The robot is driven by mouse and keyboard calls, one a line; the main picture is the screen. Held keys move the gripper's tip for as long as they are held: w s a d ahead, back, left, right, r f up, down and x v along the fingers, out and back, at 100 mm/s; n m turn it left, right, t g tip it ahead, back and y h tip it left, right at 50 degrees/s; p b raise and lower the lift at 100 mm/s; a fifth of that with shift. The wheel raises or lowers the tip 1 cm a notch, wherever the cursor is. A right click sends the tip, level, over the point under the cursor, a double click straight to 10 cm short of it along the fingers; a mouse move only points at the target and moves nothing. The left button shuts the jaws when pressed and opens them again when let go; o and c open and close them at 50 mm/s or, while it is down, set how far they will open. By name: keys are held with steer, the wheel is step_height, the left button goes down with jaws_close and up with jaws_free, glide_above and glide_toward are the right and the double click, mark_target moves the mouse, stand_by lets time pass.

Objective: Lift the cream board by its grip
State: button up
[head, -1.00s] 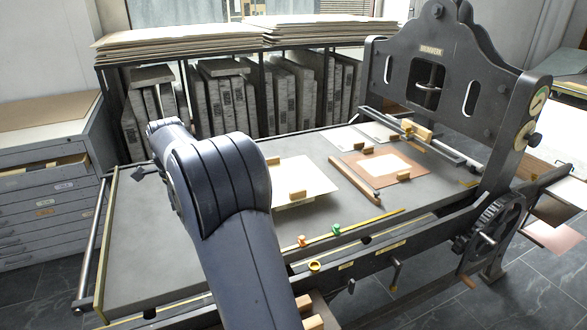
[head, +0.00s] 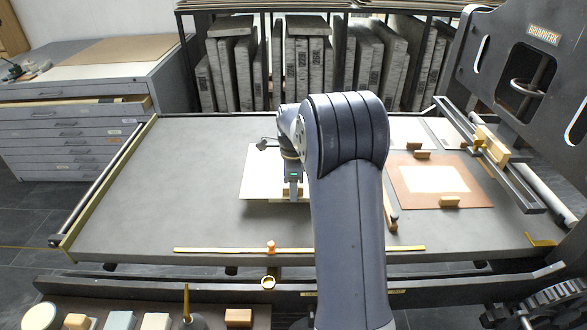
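The cream board (head: 258,182) lies on the grey press bed (head: 170,200), left of my arm. Its right part is hidden behind my arm and gripper. My gripper (head: 293,197) points down over the board's front right part. The board's wooden grip is mostly hidden at the gripper's fingers, with only a little tan showing there. The fingers are too small and covered to tell whether they are open, shut or touching the grip.
A brown board with a cream centre (head: 440,182) and wooden blocks lies right of my arm. A yellow rule (head: 215,250) with an orange slider runs along the bed's front. The black press frame (head: 535,60) stands at the right. The bed's left side is clear.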

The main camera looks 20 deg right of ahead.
steer(key=shift+f, duration=0.1)
jaws_close()
stand_by(0.4)
